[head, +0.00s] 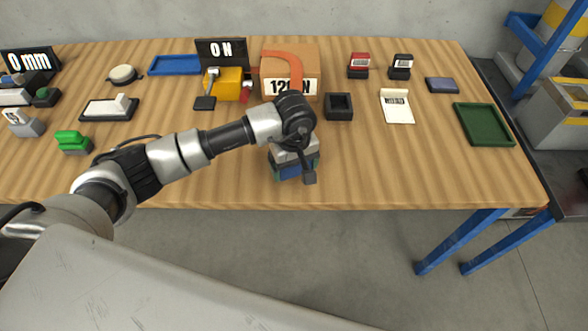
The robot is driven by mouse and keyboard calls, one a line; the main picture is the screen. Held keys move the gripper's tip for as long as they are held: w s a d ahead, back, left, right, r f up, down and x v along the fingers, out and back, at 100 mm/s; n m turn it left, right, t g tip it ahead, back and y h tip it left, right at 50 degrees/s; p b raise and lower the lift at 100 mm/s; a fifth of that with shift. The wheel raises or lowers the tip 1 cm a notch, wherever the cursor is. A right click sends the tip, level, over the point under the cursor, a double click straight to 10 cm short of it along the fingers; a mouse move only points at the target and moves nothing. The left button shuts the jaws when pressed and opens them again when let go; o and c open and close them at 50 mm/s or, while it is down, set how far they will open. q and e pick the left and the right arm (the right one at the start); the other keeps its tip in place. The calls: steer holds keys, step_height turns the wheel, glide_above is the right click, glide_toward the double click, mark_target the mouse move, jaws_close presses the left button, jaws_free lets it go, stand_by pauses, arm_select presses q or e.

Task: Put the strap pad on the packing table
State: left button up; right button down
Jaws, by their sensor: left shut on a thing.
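My left gripper (294,160) is over the front middle of the wooden table (400,170), pointing down. It is shut on a blue thing with green at its sides (291,173). The gripper hides much of this thing, so I cannot tell for sure that it is the strap pad. I also cannot tell whether it touches the table top. My right gripper is not in view.
A cardboard box (302,60) with an orange strap stands behind my gripper. A black square holder (339,107) is to its right. A green tray (483,125) lies at the right end. The front right of the table is clear.

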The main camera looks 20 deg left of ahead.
arm_select(q)
step_height(320, 180, down, 2)
steer(key=shift+f, duration=0.5)
steer(key=o, duration=0.7)
steer(key=shift+r+p, duration=0.3)
step_height(320, 180, up, 10)
steer(key=shift+r+b, duration=0.25)
steer(key=shift+b, duration=0.85)
steer(key=shift+r, duration=0.6)
